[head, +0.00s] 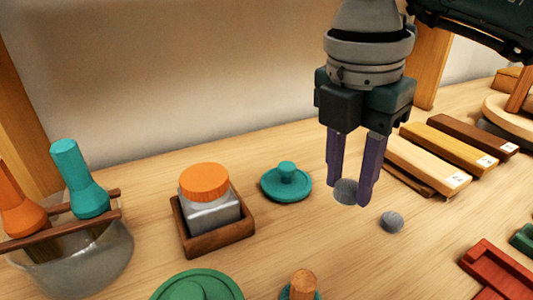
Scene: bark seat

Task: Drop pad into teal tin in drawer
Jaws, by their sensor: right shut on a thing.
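My right gripper (356,190) hangs above the wooden surface with its purple fingers pointing down. It is shut on a small round grey pad (345,192), held between the fingertips. A second grey disc (392,221) lies on the surface just right of and below the gripper. No drawer can be clearly made out. My left gripper is not in view.
A teal knobbed lid (286,184) lies left of the gripper. An orange-capped jar (211,207) sits in a brown tray (222,240). A glass bowl (78,270) with teal and orange tools stands left. Wooden bars (428,165) lie right, a red tray (497,272) lower right.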

